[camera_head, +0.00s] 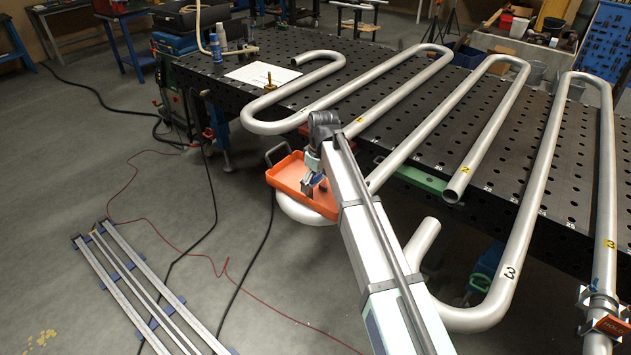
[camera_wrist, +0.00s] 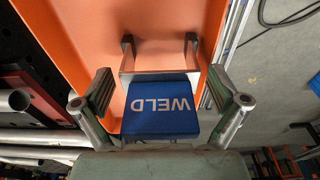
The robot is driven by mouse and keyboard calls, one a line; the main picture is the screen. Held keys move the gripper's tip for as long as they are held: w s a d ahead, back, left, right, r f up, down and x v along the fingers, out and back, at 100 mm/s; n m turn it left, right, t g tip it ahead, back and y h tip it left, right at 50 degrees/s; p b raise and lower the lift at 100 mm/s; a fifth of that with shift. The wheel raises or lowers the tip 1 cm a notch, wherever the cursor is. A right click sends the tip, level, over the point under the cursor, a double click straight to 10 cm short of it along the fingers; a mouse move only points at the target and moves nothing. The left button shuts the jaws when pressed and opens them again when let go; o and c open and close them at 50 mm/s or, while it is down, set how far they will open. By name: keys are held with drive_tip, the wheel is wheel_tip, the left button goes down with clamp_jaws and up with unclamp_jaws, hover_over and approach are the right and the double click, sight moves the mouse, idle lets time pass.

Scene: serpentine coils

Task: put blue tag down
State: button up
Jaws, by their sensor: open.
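The blue tag (camera_wrist: 158,112) carries the white word WELD, upside down in the wrist view. A grey metal clip with two upright prongs (camera_wrist: 160,60) adjoins it. The tag sits at the orange tray (camera_wrist: 75,25), between the spread fingers of my gripper (camera_wrist: 160,92). My gripper is open, with a gap visible between each finger and the tag. In the head view my gripper (camera_head: 312,180) is low over the orange tray (camera_head: 284,177), and the tag is mostly hidden there. Whether the tag rests fully on the tray floor is hard to tell.
Grey serpentine pipes (camera_head: 395,90) marked 2 and 3 lie over the black perforated table (camera_head: 440,150). A red HOLD tag (camera_head: 608,325) is on the pipe at far right. A white sheet (camera_head: 262,74) lies at the back left.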

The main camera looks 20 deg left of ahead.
sight(319, 182)
wheel_tip(319, 182, up, 12)
drive_tip(key=d+b, duration=0.1)
drive_tip(key=b, duration=0.2)
drive_tip(key=shift+s+d, duration=0.2)
drive_tip(key=shift+s, duration=0.05)
drive_tip(key=shift+r, duration=0.1)
idle(0.3)
